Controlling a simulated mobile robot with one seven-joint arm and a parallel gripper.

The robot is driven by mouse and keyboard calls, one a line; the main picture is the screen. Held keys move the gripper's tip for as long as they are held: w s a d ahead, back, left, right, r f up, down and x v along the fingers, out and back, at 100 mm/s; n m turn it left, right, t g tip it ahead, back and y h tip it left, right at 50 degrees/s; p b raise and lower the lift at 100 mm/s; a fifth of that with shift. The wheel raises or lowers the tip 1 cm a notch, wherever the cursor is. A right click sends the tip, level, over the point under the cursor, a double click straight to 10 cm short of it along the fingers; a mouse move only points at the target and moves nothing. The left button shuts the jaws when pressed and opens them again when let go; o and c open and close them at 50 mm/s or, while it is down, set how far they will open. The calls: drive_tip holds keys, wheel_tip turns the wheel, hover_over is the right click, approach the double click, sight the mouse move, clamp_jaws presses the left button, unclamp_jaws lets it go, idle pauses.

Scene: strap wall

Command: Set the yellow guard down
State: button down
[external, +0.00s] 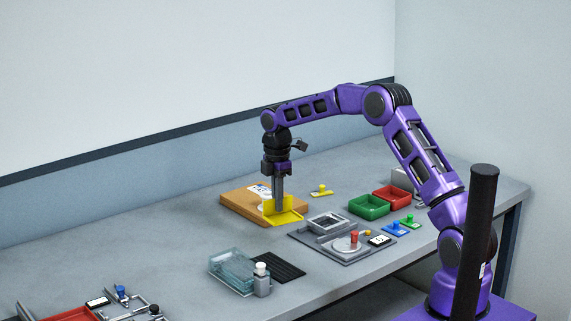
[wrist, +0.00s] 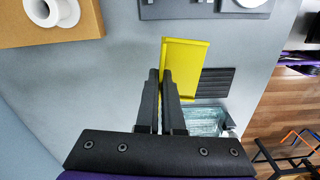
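The yellow guard (external: 286,217) is an L-shaped piece with an upright wall and a flat flange, at the front right edge of the wooden board in the external view. It also shows in the wrist view (wrist: 186,66). My gripper (external: 279,209) points straight down, and its fingers (wrist: 161,74) are close together on the guard's thin upright wall. The guard looks held above the table, though the gap under it is hard to judge. The fingers hide part of the wall.
The wooden board (external: 236,206) carries a white spool (wrist: 62,12). A grey fixture plate (external: 345,256) lies to the right, with green (external: 368,206) and red (external: 392,197) trays behind it. A black ribbed mat (external: 277,268) and clear bin (external: 229,272) lie in front. Bare table lies left of the board.

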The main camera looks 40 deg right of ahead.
drive_tip(key=shift+s+d+r, duration=0.1)
drive_tip(key=shift+r, duration=0.4)
drive_tip(key=shift+s+d+r+m, duration=0.1)
drive_tip(key=shift+s+d+m, duration=0.15)
drive_tip(key=shift+m, duration=0.25)
drive_tip(key=s+d+f+m, duration=0.1)
drive_tip(key=s+d+m, duration=0.1)
drive_tip(key=s+m, duration=0.2)
drive_tip(key=s+d+f+m, duration=0.1)
drive_tip(key=s+d+m, duration=0.2)
drive_tip(key=s+m, duration=0.2)
drive_tip(key=s+d+f+m, duration=0.2)
drive_tip(key=s+d+m, duration=0.1)
drive_tip(key=m, duration=0.3)
drive_tip(key=shift+s+d+m, duration=0.2)
drive_tip(key=shift+s+m, duration=0.1)
drive_tip(key=shift+s, duration=0.5)
drive_tip(key=shift+w, duration=0.1)
drive_tip(key=w+a+r+m, duration=0.2)
drive_tip(key=w+a+m, duration=0.3)
drive_tip(key=w+m, duration=0.4)
drive_tip(key=w+a+r+m, duration=0.2)
drive_tip(key=w+a+m, duration=0.3)
drive_tip(key=w+m, duration=0.4)
drive_tip(key=shift+y, duration=0.3)
drive_tip(key=f, duration=1)
drive_tip(key=shift+s+a, duration=0.2)
drive_tip(key=shift+s, duration=0.05)
